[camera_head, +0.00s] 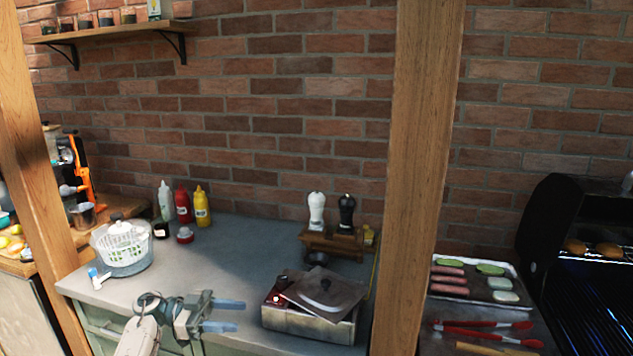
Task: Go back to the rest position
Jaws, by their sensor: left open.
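My left gripper (228,315) shows at the bottom of the head view, above the front part of the grey counter (250,245). Its two blue fingers point right and stand apart, with nothing between them. To its right, apart from it, is a portable stove (305,318) with a dark square lid or plate (324,291) lying tilted on top. My right gripper is not in view.
A white salad spinner (122,245) stands at the counter's left. Red and yellow bottles (202,207) stand at the back. White and black mills (317,212) stand on a small wooden rack. A wooden post (415,180) separates the counter from a tray (475,282) of food and a grill (575,260).

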